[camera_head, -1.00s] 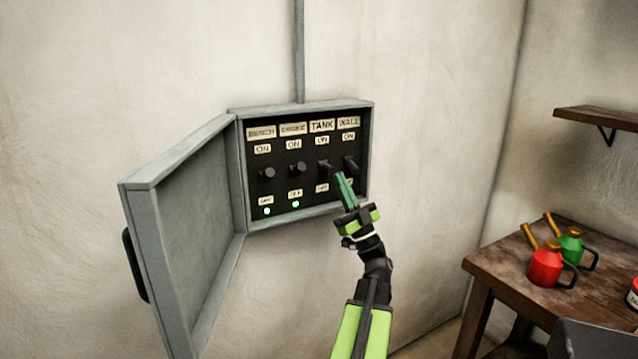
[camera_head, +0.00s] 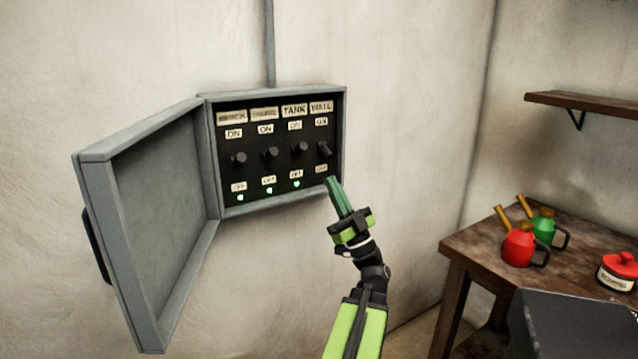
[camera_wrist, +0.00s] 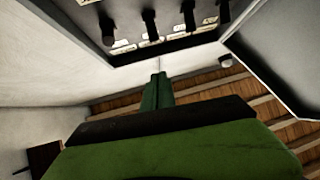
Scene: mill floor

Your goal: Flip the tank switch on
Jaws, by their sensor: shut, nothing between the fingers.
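The TANK switch (camera_head: 301,148) is the third lever from the left in the open grey switch box (camera_head: 345,130). Its lever now sits like the two to its left, and a green light (camera_head: 297,184) glows below its lower label. My gripper (camera_head: 331,181) is shut and empty, with its green fingertips in front of the box's lower right corner, below the WALL switch (camera_head: 324,150). In the wrist view the shut fingers (camera_wrist: 157,90) point towards the box, which appears upside down, and are apart from the levers.
The box door (camera_head: 160,190) stands open to the left. A wooden table (camera_head: 480,245) with red and green oil cans is at the right, under a shelf (camera_head: 580,103).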

